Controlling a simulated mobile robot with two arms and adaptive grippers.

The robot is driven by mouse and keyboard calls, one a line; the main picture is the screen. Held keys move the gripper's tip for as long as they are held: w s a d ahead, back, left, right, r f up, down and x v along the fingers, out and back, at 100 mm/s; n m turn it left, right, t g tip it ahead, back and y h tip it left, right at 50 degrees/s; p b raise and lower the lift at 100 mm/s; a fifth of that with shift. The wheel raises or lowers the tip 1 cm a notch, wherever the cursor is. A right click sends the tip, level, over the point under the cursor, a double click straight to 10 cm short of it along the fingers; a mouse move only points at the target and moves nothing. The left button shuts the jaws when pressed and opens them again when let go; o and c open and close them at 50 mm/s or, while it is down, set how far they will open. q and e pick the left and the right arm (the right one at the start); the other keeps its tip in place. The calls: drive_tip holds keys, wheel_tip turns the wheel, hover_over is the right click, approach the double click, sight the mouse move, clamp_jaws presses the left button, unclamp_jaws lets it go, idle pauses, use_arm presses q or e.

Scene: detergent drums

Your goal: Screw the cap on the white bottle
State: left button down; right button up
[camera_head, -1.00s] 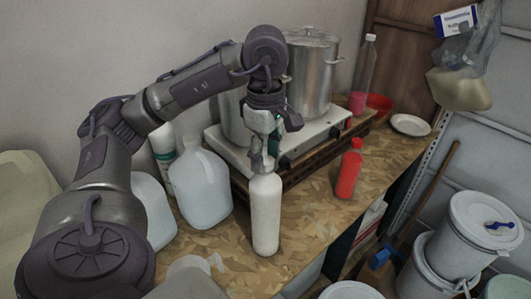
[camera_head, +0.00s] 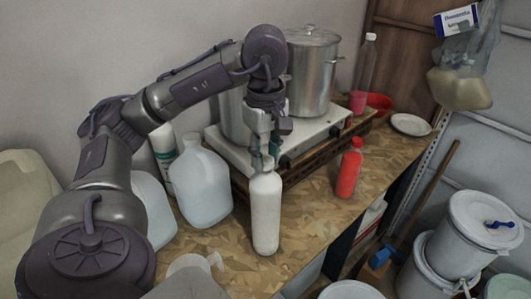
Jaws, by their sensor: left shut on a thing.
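The white bottle (camera_head: 266,215) stands upright on the wooden worktop near its front edge. My left gripper (camera_head: 262,163) points down right at the bottle's top, with its fingers shut around the cap there. The cap is mostly hidden by the fingers, so I cannot tell how far down on the neck it sits. My right gripper does not show.
Clear jugs (camera_head: 201,185) stand to the left of the white bottle. A red bottle (camera_head: 349,169) stands to its right. A stove (camera_head: 300,137) with metal pots (camera_head: 311,80) is behind. White buckets (camera_head: 466,240) stand at the lower right. The worktop (camera_head: 310,215) is bare between the white and red bottles.

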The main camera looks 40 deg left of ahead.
use_arm(q)
drive_tip(key=m, duration=0.2)
drive_tip(key=shift+f+m, duration=0.1)
drive_tip(key=shift+m, duration=0.2)
drive_tip(key=m, duration=0.4)
drive_tip(key=shift+m, duration=0.8)
drive_tip(key=shift+m, duration=0.9)
drive_tip(key=m, duration=0.4)
drive_tip(key=shift+f, duration=0.1)
